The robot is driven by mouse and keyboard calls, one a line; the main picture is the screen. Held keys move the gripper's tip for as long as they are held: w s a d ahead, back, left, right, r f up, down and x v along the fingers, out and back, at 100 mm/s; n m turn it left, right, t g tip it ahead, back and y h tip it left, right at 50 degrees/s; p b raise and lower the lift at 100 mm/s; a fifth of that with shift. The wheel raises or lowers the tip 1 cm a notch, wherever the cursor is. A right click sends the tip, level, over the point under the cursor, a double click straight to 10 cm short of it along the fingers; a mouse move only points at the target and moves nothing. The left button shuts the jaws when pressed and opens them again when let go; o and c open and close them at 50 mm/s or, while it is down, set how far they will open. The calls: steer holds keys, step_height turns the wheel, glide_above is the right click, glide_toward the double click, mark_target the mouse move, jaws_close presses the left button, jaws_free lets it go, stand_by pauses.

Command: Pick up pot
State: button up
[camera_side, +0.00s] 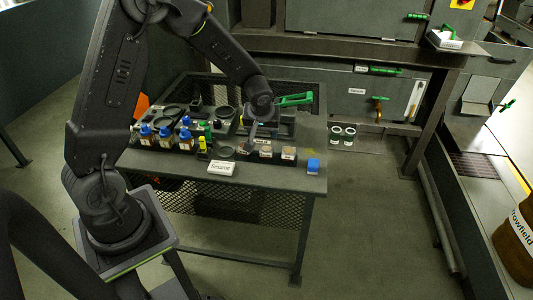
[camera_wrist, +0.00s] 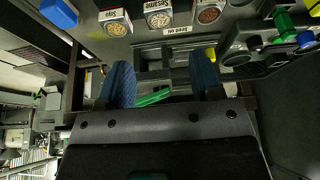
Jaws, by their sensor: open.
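Several small dark pots with labels and seed-like contents stand in a row near the table's front edge. One pot (camera_side: 289,154) is at the right end of the row in the side view. In the wrist view, pots sit along the top edge: one on the left (camera_wrist: 115,22), one labelled Sesame (camera_wrist: 158,14) and one on the right (camera_wrist: 208,13). Which pot the task means cannot be told. My gripper (camera_side: 262,124) is above the table behind the row. In the wrist view my gripper (camera_wrist: 161,62) has its blue-padded fingers apart, with nothing held between them.
A blue block (camera_side: 313,166) sits at the right corner of the table (camera_side: 270,182). Blue-capped bottles (camera_side: 165,137) stand left of the pots, and a white Sesame sign (camera_side: 222,168) stands in front. A green handle (camera_side: 296,99) is close behind my gripper.

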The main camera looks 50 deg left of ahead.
mark_target(267, 148)
steer(key=x, duration=0.9)
steer(key=shift+x, duration=2.65)
steer(key=shift+w+a, duration=0.1)
steer(key=shift+w, duration=0.05)
steer(key=shift+r, duration=0.1)
steer(key=c, duration=0.7)
steer(key=shift+c, duration=0.3)
steer(key=shift+r, duration=0.15)
